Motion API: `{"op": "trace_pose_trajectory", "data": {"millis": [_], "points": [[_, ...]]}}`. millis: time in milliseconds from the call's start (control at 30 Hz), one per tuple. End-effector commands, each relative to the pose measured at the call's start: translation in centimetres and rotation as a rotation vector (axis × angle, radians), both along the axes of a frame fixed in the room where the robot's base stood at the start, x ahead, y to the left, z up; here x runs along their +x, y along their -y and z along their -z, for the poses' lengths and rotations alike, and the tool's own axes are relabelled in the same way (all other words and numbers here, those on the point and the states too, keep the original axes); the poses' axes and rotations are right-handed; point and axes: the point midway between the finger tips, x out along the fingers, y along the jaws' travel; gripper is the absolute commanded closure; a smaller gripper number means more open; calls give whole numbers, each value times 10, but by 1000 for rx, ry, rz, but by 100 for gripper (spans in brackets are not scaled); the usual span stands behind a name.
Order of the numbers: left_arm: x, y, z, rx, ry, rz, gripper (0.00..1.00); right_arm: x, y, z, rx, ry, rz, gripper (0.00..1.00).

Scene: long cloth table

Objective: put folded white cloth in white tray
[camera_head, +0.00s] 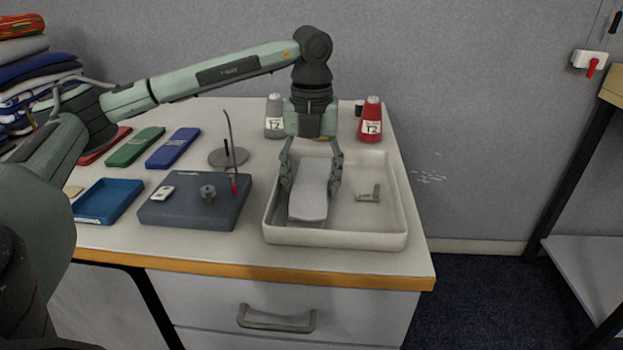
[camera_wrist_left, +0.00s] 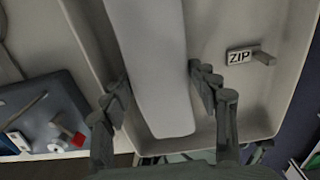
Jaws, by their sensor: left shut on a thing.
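The folded white cloth (camera_head: 308,200) is a long pale strip within the outline of the white tray (camera_head: 336,240), on its left side. My left gripper (camera_head: 312,188) points down over the tray with its fingers on either side of the cloth, shut on it. In the left wrist view the cloth (camera_wrist_left: 158,85) runs between the fingers of the left gripper (camera_wrist_left: 160,92), above the tray floor (camera_wrist_left: 240,95). I cannot tell whether its underside touches the floor. The right gripper is not in view.
A small metal piece with a ZIP tag (camera_head: 369,194) lies in the tray's right half. A grey bottle (camera_head: 274,118) and a red bottle (camera_head: 371,122) stand behind. A dark blue-grey box (camera_head: 180,213) and a round-based stand (camera_head: 228,157) are left of the tray.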

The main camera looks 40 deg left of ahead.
Motion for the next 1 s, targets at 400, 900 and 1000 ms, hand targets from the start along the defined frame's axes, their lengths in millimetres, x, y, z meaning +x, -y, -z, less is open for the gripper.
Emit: {"op": "trace_pose_trajectory", "data": {"millis": [400,900,1000], "points": [[0,0,2,0,0,0,32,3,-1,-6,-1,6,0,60],[2,1,-58,-1,6,1,32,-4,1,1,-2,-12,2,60],[1,1,-81,-2,5,2,32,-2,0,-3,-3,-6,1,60]]}}
